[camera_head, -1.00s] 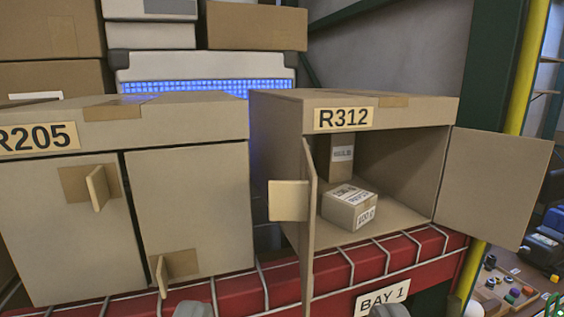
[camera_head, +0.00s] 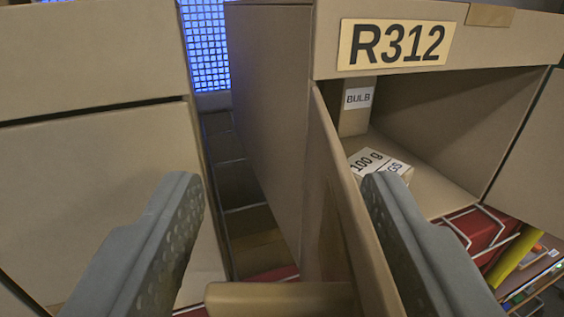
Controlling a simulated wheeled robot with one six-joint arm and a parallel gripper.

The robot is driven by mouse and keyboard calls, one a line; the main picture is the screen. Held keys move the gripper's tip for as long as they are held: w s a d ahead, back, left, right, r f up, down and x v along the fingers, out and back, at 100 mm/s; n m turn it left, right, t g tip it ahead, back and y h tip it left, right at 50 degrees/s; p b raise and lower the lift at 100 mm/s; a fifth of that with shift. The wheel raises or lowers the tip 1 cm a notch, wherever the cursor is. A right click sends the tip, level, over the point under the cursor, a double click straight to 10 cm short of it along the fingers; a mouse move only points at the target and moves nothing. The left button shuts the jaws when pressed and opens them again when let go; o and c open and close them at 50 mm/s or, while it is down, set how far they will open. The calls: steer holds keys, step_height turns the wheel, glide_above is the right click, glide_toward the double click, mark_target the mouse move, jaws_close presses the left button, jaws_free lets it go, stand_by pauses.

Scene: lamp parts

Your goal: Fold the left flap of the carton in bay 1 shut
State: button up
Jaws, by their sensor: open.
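The carton labelled R312 (camera_head: 270,110) stands with its front open, close ahead in the head camera view. Its left flap (camera_head: 347,215) stands open, seen nearly edge-on and pointing towards me. A cardboard tab (camera_head: 280,299) sticks out to the left from the flap, at the bottom of the view between my fingers. My gripper (camera_head: 285,185) is open, with one finger left of the flap and the other on its right, inner side. I cannot tell whether either finger touches the flap. The right flap (camera_head: 533,160) is open, partly cut off.
A closed carton (camera_head: 95,190) stands at left, with a narrow gap between the cartons. The red shelf beam (camera_head: 478,232) with white wire shows at lower right.

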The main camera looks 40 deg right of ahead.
steer(key=shift+w+d, duration=0.15)
jaws_close()
